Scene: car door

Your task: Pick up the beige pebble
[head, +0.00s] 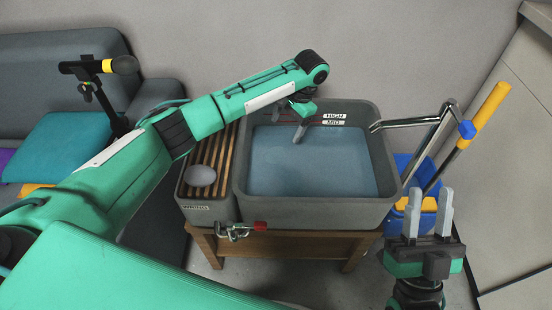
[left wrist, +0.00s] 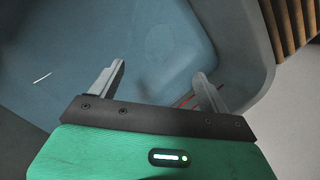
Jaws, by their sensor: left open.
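No clearly beige pebble shows in either view. A pale grey, rounded, stone-like object (head: 202,175) lies on the slatted wooden rack left of the basin; I cannot tell whether it is the pebble. My left gripper (head: 300,133) is over the back part of the water-filled grey basin (head: 375,150). In the left wrist view, the left gripper (left wrist: 158,82) is open, with nothing between its fingers and blue-grey water below. My right gripper (head: 430,208) is open and empty, pointing up at the lower right, outside the basin.
The slatted rack (head: 222,150) adjoins the basin's left side. A tap (head: 235,231) with a red part is at the front. A metal spout (head: 405,123) reaches over the right rim. A blue bucket (head: 402,165) and yellow-handled tool (head: 490,105) stand right. A sofa (head: 60,65) is left.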

